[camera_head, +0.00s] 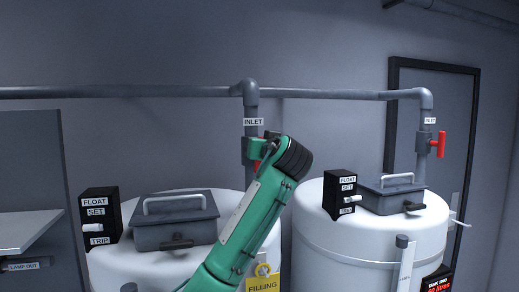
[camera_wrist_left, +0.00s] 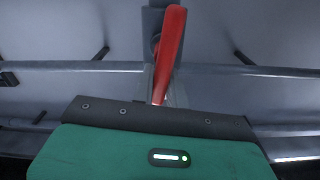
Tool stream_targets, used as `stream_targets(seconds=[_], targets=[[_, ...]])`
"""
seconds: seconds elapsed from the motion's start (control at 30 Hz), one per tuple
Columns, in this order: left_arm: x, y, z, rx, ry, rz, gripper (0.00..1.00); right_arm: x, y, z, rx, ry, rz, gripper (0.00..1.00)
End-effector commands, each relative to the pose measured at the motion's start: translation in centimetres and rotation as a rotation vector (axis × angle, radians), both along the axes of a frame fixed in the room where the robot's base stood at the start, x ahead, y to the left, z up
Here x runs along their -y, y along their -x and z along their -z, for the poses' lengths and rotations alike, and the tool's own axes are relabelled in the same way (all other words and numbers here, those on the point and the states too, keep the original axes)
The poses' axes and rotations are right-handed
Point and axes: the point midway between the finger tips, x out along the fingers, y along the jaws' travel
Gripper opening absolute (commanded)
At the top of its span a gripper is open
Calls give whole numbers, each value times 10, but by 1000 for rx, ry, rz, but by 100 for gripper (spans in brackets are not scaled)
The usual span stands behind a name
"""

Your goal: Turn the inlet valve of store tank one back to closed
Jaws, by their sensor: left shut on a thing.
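The inlet valve of the left white tank sits on the grey vertical pipe (camera_head: 251,106) under an INLET label. Its red handle (camera_head: 257,166) is mostly hidden behind my arm in the head view. In the left wrist view the red handle (camera_wrist_left: 171,48) is a long lever, slightly tilted, running down to the gripper's dark edge. My left gripper (camera_head: 258,149) is at this valve, shut on the red handle; its fingertips are largely hidden. The left tank (camera_head: 120,265) has a yellow FILLING tag (camera_head: 262,284) on its front. My right gripper is not in view.
A second white tank (camera_head: 325,240) stands at right, with its own red inlet handle (camera_head: 438,144) upright. Float boxes (camera_head: 100,214) and grey lidded hatches (camera_head: 175,232) stand on the tank tops. A horizontal pipe (camera_head: 130,91) runs along the wall above. A grey shelf (camera_head: 25,224) is at left.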

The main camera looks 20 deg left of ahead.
Motion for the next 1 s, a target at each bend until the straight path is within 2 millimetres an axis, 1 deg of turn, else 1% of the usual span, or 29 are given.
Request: stream_targets(seconds=[0.03, 0.33, 1.0], targets=[[1, -1, 2, -20, -28, 0, 0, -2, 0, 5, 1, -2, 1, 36], [7, -4, 4, -174, -257, 1, 0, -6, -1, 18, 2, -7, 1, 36], [15, -10, 14, -530, -785, -1, 0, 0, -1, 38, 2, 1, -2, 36]])
